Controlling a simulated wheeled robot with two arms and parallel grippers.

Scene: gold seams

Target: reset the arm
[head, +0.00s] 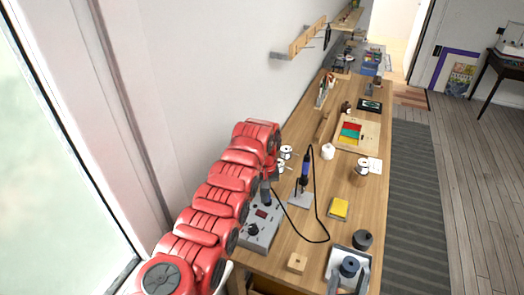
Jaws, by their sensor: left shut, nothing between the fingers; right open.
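My red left arm (214,208) comes in from the lower left and runs along the left edge of the workbench. Its far end (258,132) is beside the wall, over the bench's left side. My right arm and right gripper are not in view.
Close to the arm, a grey soldering station (260,232) stands on the wooden bench (300,245); a black cable loops right from the upright iron (305,170). A yellow sponge (338,208), a tray (358,134) and a mug (362,168) stand right. A striped mat (415,200) lies beside the bench.

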